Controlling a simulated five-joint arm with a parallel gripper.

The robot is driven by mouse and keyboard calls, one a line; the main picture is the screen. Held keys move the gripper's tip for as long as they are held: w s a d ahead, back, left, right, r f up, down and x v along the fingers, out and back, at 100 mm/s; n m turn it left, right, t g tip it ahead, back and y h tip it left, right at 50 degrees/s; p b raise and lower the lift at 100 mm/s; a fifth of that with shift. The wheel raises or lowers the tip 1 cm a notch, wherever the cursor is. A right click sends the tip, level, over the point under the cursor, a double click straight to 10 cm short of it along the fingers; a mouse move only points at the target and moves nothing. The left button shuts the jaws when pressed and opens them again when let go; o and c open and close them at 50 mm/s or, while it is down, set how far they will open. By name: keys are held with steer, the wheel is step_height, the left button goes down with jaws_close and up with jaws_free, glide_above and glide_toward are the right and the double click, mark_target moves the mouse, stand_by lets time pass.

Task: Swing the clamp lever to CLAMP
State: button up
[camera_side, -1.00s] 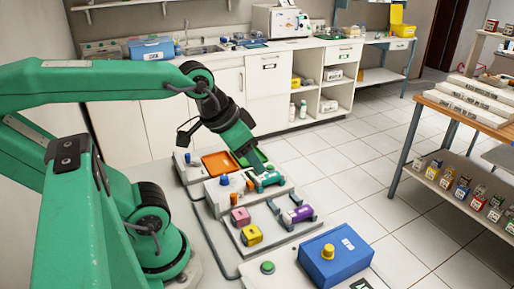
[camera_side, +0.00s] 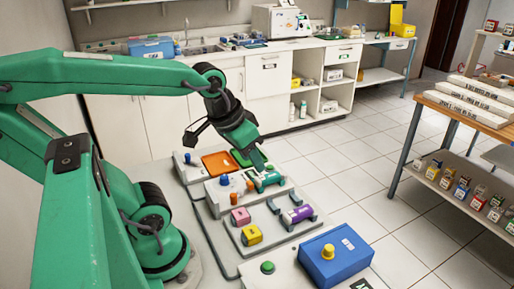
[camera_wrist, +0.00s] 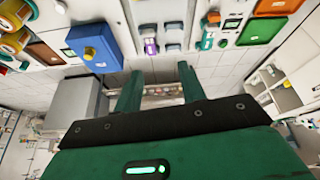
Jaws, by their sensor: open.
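A grey fixture block (camera_side: 213,197) carries a teal-green part (camera_side: 267,181), a small orange post (camera_side: 249,185) and a blue knob (camera_side: 224,181). I cannot tell for sure which of these is the clamp lever, and no CLAMP mark is readable. My gripper (camera_side: 262,166) appears above and behind the teal part in the side view; contact is not clear. In the wrist view my gripper (camera_wrist: 160,70) has its two fingers spread with nothing between them. The teal part (camera_wrist: 207,40) and orange post (camera_wrist: 213,17) show beyond them, up and to the right.
A purple part (camera_side: 298,215) rests in a grey cradle, near a yellow block (camera_side: 251,235) and a pink block (camera_side: 240,217). An orange tray (camera_side: 214,163) and a green tray (camera_side: 238,158) lie behind. A blue box (camera_side: 335,260) with a yellow knob stands at the front.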

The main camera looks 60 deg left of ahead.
steer(key=w+a+f+n+g, duration=0.1)
steer(key=a+f+n+g, duration=0.1)
steer(key=a+f+n, duration=0.25)
steer(key=n+g, duration=0.3)
steer(key=n, duration=0.2)
glide_above(233, 194)
steer(key=shift+m, duration=0.25)
step_height(233, 194, down, 6)
steer(key=shift+f, duration=0.25)
steer(key=shift+f, duration=0.1)
steer(key=shift+f, duration=3.75)
jaws_close()
